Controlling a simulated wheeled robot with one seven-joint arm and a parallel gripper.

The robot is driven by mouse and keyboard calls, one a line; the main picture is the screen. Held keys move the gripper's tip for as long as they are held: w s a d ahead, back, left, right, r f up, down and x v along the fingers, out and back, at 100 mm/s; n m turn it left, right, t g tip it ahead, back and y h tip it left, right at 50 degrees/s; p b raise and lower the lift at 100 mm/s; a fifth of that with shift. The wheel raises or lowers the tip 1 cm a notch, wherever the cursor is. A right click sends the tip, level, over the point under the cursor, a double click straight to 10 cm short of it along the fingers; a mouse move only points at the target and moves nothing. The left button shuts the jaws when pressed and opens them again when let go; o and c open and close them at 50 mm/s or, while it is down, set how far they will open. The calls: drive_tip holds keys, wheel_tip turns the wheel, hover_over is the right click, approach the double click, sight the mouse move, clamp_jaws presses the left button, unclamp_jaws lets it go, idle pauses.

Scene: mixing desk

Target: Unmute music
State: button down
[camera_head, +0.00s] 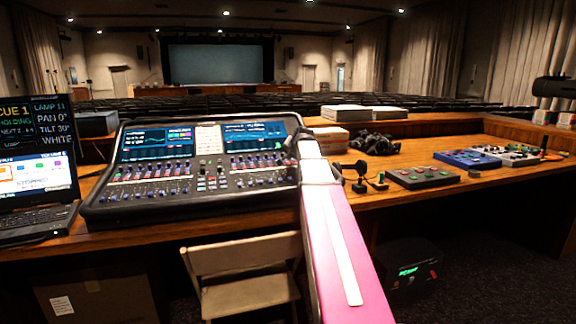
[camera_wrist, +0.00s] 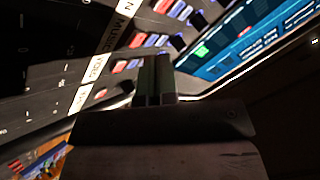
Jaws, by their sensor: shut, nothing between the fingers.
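The mixing desk (camera_head: 200,175) stands on the wooden table, left of centre in the head view, with two lit screens and rows of faders and buttons. In the wrist view a white label strip (camera_wrist: 97,68) crosses its panel at a slant, and one label on it reads MUSIC (camera_wrist: 115,35). Red and blue buttons (camera_wrist: 137,41) run alongside the strip. My gripper (camera_wrist: 157,62) is shut and empty, with its tips over or close to these buttons; I cannot tell if they touch. In the head view my arm covers the desk's right edge.
An open laptop (camera_head: 38,160) stands left of the desk. A folding chair (camera_head: 243,275) stands in front of the table.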

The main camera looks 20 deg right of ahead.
drive_tip(key=shift+f, duration=0.1)
idle(0.3)
drive_tip(key=shift+f, duration=0.3)
drive_tip(key=shift+w+f, duration=0.1)
drive_tip(key=shift+f, duration=0.15)
idle(0.6)
drive_tip(key=shift+r, duration=0.65)
drive_tip(key=shift+s+r, duration=0.2)
drive_tip(key=shift+r, duration=1.05)
drive_tip(key=shift+s+r, duration=0.15)
drive_tip(key=shift+r, duration=1.1)
